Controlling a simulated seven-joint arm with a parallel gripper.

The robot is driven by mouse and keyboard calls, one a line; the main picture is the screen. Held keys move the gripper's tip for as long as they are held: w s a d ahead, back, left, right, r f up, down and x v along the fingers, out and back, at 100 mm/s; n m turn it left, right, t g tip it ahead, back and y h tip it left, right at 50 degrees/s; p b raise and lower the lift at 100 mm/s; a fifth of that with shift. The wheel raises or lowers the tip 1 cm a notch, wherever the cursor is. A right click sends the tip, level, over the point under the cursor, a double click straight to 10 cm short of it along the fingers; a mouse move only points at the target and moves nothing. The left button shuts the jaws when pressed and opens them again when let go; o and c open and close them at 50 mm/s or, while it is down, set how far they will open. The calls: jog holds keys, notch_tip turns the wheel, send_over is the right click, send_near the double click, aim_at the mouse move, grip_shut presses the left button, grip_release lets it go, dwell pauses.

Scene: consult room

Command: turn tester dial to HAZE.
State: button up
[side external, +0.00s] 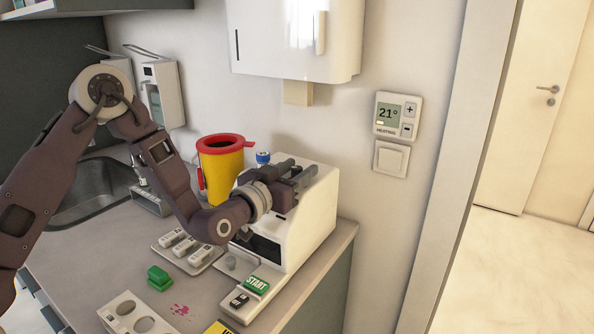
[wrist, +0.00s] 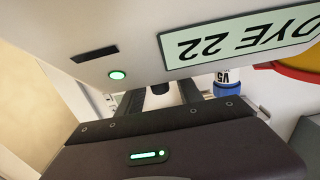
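The white tester (side external: 310,224) stands on the counter, with a dark slot in its front. My gripper (side external: 303,175) is at the upper part of the tester and hides what lies behind it. In the wrist view, my gripper (wrist: 161,95) has its two fingers apart. A small dark round part (wrist: 160,88), perhaps the dial, shows between them; contact cannot be made out. The tester's label (wrist: 240,37) appears upside down, cut by the frame edge, and seems to read "DYE 22". A green light (wrist: 117,75) is lit beside it. I cannot see a HAZE mark or the dial's setting.
A blue-capped vial (wrist: 228,82) marked V5 is close to the fingers. A yellow bin with a red rim (side external: 222,160) stands behind my wrist. A wall dispenser (side external: 292,40) hangs above.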

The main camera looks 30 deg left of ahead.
grip_shut()
jog(key=shift+d+n+y, duration=0.1)
jog(key=shift+n+y, duration=0.2)
jog(key=shift+y, duration=0.2)
jog(key=shift+n+y, duration=0.6)
jog(key=shift+y, duration=0.3)
jog(key=n+g+y, duration=0.1)
jog(key=n+y, duration=0.1)
jog(key=y, duration=0.1)
jog(key=n+g+y, duration=0.1)
jog(key=n+y, duration=0.1)
jog(key=y, duration=0.1)
jog(key=shift+d, duration=0.1)
jog(key=n+g+y, duration=0.5)
jog(key=g+y, duration=0.1)
jog(key=shift+n, duration=0.4)
jog(key=shift+a+g+y, duration=0.2)
jog(key=shift+g+y, duration=0.2)
jog(key=shift+g, duration=0.1)
jog(key=shift+o, duration=1.1)
grip_release()
